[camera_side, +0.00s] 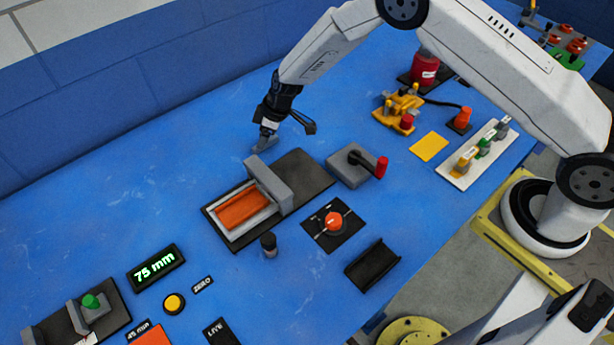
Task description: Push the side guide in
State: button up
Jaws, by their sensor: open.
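A black fixture plate (305,178) lies on the blue table, with an orange panel (243,207) in a pale tray at its left end. A grey upright block (270,184), which looks like the side guide, stands across the plate at the right end of the panel. I cannot tell whether it touches the panel. My gripper (272,137) is open and empty, pointing down just behind the block and apart from it. The gap between its fingers is hard to make out from this side.
A grey box with a red-tipped lever (350,166) stands right of the plate. A red knob (334,222) and a small black post (268,245) are in front. A display (156,267) reads 75 mm. The table behind and left of the plate is clear.

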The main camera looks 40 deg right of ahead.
grip_shut()
dwell(1.4)
